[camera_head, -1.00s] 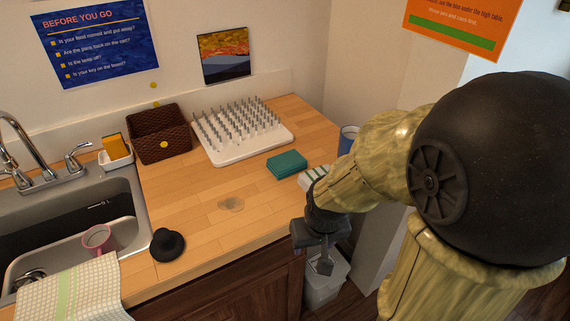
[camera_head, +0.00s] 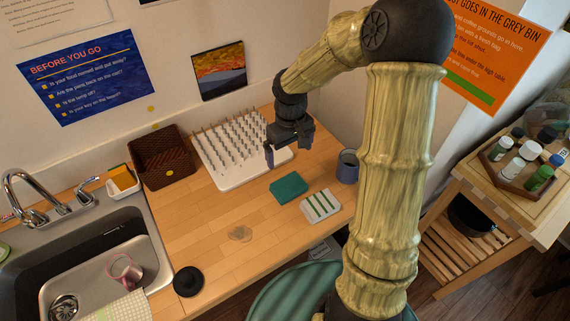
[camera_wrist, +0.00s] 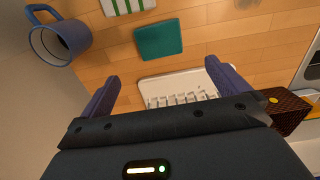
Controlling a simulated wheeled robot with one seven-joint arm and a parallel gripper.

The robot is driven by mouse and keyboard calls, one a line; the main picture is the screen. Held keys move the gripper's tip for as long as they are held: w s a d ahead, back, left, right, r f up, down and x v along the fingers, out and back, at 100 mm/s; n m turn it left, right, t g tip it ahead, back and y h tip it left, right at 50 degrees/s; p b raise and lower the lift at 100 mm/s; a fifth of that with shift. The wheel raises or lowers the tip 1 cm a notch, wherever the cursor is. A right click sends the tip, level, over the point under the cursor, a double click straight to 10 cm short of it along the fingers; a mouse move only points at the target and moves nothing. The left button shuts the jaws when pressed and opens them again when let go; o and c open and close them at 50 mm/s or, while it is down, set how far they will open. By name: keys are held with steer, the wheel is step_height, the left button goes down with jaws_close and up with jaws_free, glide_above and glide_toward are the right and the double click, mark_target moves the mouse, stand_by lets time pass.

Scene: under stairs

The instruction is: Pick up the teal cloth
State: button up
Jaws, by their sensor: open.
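The teal cloth (camera_head: 288,188) is a folded flat square on the wooden counter, in front of the white drying rack. It also shows in the wrist view (camera_wrist: 159,40), beyond my fingertips and near the top middle. My gripper (camera_head: 283,151) is open and empty above the right front part of the rack, behind the cloth and apart from it. In the wrist view its two fingers (camera_wrist: 160,82) are spread wide.
A green-striped white cloth (camera_head: 321,206) lies right of the teal one, and a blue mug (camera_head: 347,167) stands behind it. The pegged white rack (camera_head: 224,180) and brown basket (camera_head: 163,157) are at the back. Bare counter (camera_head: 210,215) lies to the left.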

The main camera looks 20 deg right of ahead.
steer(key=shift+w+d+r, duration=0.1)
steer(key=shift+w+r, duration=0.25)
steer(key=shift+w, duration=0.1)
steer(key=shift+s, duration=0.1)
steer(key=p, duration=0.2)
glide_above(288, 185)
step_height(288, 185, down, 12)
steer(key=shift+d+f, duration=0.1)
steer(key=shift+d, duration=0.05)
steer(key=shift+f, duration=0.1)
steer(key=shift+f+p, duration=0.7)
steer(key=shift+f, duration=1.8)
